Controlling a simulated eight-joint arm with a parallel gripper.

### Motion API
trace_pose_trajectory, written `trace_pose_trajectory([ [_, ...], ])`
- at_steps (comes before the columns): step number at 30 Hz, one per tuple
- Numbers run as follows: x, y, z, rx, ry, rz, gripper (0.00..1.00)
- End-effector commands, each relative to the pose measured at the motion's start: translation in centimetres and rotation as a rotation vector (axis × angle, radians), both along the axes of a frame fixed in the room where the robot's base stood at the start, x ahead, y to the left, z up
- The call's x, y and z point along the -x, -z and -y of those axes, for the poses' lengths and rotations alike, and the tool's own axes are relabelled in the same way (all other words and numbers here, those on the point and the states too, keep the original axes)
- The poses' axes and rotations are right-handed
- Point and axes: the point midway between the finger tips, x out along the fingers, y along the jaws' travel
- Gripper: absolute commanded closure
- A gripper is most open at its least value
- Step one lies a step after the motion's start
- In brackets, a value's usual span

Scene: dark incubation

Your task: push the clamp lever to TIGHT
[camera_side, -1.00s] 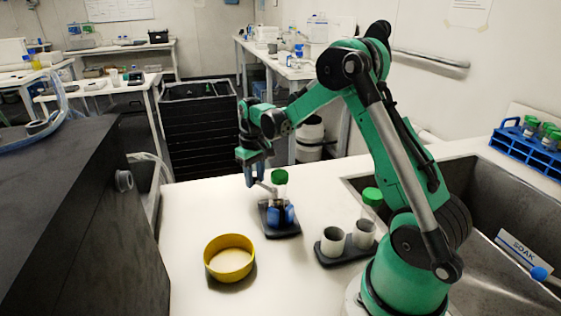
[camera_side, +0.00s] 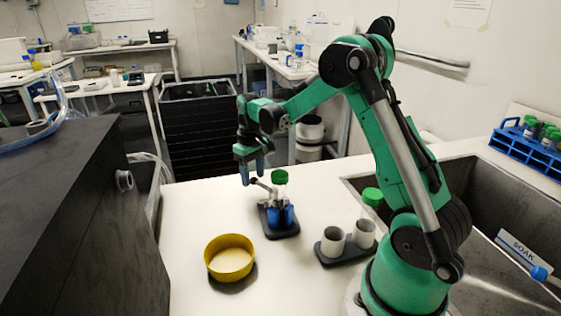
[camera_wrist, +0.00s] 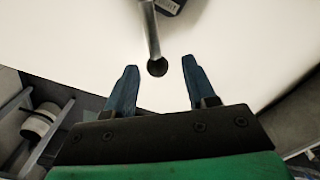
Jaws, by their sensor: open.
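The clamp (camera_side: 281,230) stands on the white bench with blue jaws around a green-capped tube (camera_side: 280,188), which is upright. Its lever (camera_side: 262,186) sticks out to the upper left of the tube and ends in a dark knob. In the wrist view the lever (camera_wrist: 151,30) comes down from the top edge, and its black knob (camera_wrist: 157,67) lies just beyond and between my fingertips. My gripper (camera_side: 252,183) is open, with blue fingers pointing down beside the knob; it also shows in the wrist view (camera_wrist: 160,70). I cannot tell whether a finger touches the knob. No TIGHT marking is readable.
A yellow bowl (camera_side: 229,271) stands at the front left of the clamp.

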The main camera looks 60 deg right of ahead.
Motion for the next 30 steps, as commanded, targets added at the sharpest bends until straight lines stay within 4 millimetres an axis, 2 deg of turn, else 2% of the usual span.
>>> trace_pose_trajectory([
  [12, 0.0, -3.2, 0.0, 0.000, 0.000, 0.000, 0.50],
  [24, 0.0, -3.5, -0.1, 0.001, -0.001, 0.002, 0.50],
  [28, 0.2, -4.5, -1.2, 0.014, -0.012, 0.030, 0.50],
  [30, 0.5, -5.7, -2.5, 0.028, -0.026, 0.067, 0.50],
])
